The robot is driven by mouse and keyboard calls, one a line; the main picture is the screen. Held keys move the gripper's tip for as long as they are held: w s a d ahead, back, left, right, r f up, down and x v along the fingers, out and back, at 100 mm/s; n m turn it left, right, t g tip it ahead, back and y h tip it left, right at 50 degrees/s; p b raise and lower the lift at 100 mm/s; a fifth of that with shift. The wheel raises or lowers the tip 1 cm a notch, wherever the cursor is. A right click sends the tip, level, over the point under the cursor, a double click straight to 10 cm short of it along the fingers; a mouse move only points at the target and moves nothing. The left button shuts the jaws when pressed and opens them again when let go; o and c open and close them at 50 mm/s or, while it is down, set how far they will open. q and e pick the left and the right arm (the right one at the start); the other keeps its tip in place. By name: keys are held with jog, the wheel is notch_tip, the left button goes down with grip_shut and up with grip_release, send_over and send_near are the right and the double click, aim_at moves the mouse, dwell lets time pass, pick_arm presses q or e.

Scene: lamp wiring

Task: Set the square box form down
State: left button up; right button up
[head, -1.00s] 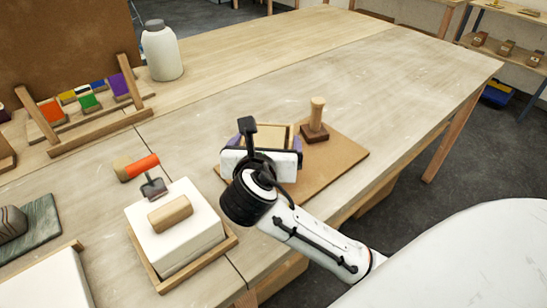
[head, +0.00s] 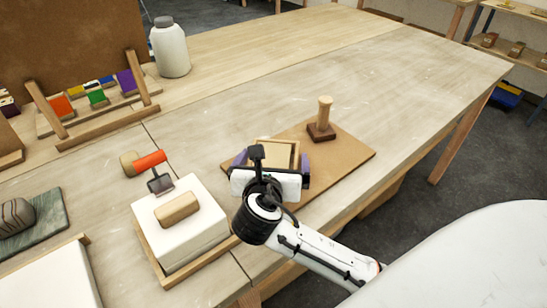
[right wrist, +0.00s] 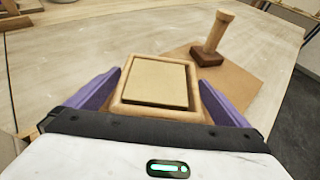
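The square box form (head: 275,143) is a light wooden frame with a tan square face inside. It is between the two purple fingers of my right gripper (head: 271,166), which press close against its opposite sides. In the right wrist view, the box form (right wrist: 118,92) sits level between the fingers of my right gripper (right wrist: 160,98). It is over the left part of the brown board (head: 345,155); I cannot tell whether its underside touches the board. The gripper body hides its near side in the head view. My left gripper is not in view.
A wooden stamp with an upright handle (head: 324,112) stands on the board, behind and right of the box form. A white block in a wooden tray (head: 153,262), with an orange-handled tool (head: 150,160) beyond it, is at left. A bottle (head: 170,50) stands farther back.

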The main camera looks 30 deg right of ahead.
jog(key=shift+r, duration=0.15)
jog(key=v, duration=1.2)
jog(key=shift+s+d, duration=0.1)
